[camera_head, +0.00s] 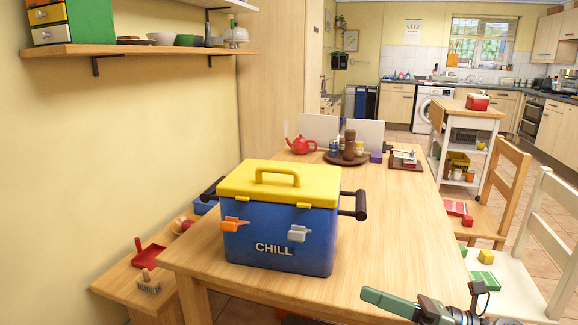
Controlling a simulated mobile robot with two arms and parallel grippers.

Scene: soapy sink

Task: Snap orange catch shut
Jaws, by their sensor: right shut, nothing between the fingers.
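A blue cool box (278,240) marked CHILL stands upright on the wooden table, with its yellow lid (250,185) down on top. The orange catch (235,224) is on the left of its front face, near the lid's edge. It seems to stand out from the face; I cannot tell whether it is latched. A grey catch (298,234) is on the right of the same face. My right gripper (366,294) is at the bottom right, over the table's near part, apart from the box. It is shut and empty. My left gripper is out of view.
The wooden table (400,220) is clear right of the box. A red teapot (301,145) and a round brown tray (346,159) stand behind it. A bench (125,287) with a red dustpan and brush is at left. Chairs (500,190) stand at right.

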